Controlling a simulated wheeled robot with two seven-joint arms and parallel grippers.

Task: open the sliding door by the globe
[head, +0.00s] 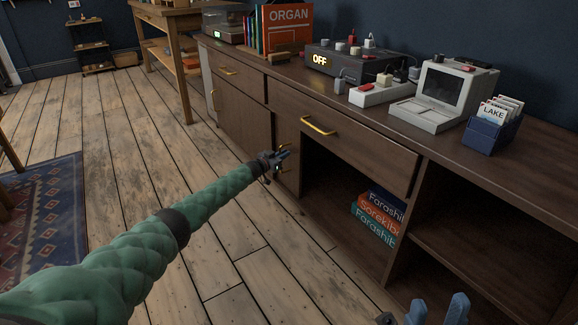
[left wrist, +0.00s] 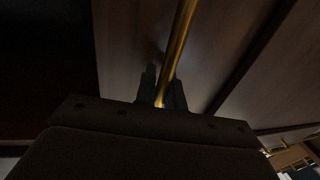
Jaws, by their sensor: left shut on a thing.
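A dark brown wooden door panel (head: 287,130) is in the low cabinet, left of an open compartment. Its gold bar handle (left wrist: 182,40) runs between the fingers of my left gripper (left wrist: 162,90) in the left wrist view. In the head view my left gripper (head: 277,162) is at the front of this panel, shut on the handle, and partly covers it. My right gripper (head: 438,311) shows only its blue fingertips at the bottom edge; they are apart with nothing seen between them. I see no globe in either view.
The open compartment holds several stacked books (head: 378,217). A drawer with a gold handle (head: 319,126) is above it. A small computer (head: 441,95), a blue card box (head: 490,130) and an "OFF" device (head: 330,62) stand on top. The wooden floor (head: 110,120) before the cabinet is clear.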

